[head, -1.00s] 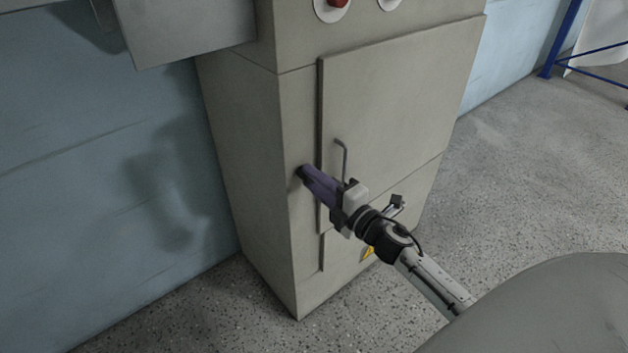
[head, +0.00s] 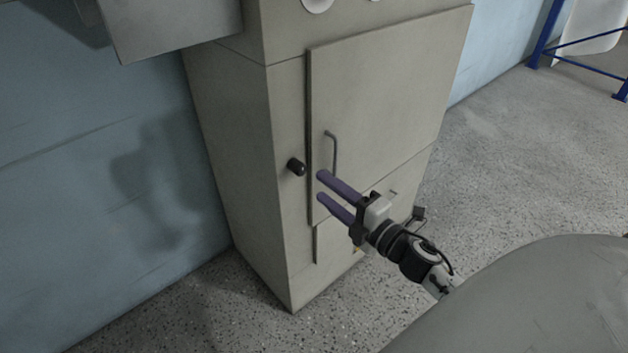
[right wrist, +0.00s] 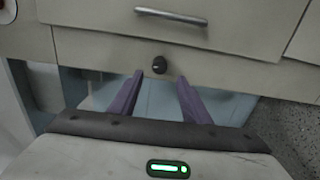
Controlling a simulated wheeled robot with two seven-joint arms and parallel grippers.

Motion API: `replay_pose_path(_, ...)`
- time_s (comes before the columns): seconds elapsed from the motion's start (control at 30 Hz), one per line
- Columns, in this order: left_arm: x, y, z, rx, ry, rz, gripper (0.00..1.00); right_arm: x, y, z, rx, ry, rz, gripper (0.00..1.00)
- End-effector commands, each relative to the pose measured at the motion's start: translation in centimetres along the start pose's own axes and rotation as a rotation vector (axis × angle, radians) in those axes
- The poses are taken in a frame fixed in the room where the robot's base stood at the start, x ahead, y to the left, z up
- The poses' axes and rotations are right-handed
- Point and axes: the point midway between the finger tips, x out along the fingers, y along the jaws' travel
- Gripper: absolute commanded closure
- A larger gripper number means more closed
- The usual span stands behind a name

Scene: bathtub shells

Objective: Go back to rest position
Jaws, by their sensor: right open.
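My right gripper (head: 321,186) is open and empty, with two purple fingers spread apart. In the head view it is in front of the grey cabinet (head: 375,110), to the right of a small black knob (head: 296,167) and below the door handle (head: 332,150). In the right wrist view the fingers (right wrist: 161,79) point toward the cabinet front, with the black knob (right wrist: 159,65) showing between and beyond their tips, apart from them. The handle (right wrist: 171,17) is above it there. My left gripper is not in view.
The cabinet stands by a blue wall (head: 90,200). A grey box-like part (head: 175,25) juts out at upper left. Speckled floor (head: 500,170) is open to the right. A blue metal frame (head: 545,40) stands at the far right.

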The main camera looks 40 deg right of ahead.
Motion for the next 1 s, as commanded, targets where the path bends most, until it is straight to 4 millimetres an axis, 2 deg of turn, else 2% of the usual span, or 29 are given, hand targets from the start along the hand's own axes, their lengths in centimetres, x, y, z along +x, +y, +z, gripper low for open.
replay_pose_path(0.1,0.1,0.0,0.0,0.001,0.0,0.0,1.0,-1.5,-0.1,0.0,0.001,0.001,0.0,0.57)
replay_pose_path(0.2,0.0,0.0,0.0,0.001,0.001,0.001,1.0,-2.1,0.0,0.0,-0.001,0.0,0.0,0.57)
replay_pose_path(0.8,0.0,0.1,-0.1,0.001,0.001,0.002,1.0,-2.3,0.0,-0.1,0.004,0.0,0.0,0.57)
replay_pose_path(0.87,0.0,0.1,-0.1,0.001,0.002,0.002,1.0,-2.5,-0.5,-0.3,0.044,-0.008,-0.011,0.57)
replay_pose_path(0.93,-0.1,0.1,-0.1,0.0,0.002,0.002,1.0,-3.0,-2.0,-1.3,0.164,-0.034,-0.047,0.57)
replay_pose_path(1.0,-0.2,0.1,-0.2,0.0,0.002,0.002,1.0,-4.2,-4.7,-3.0,0.37,-0.085,-0.118,0.57)
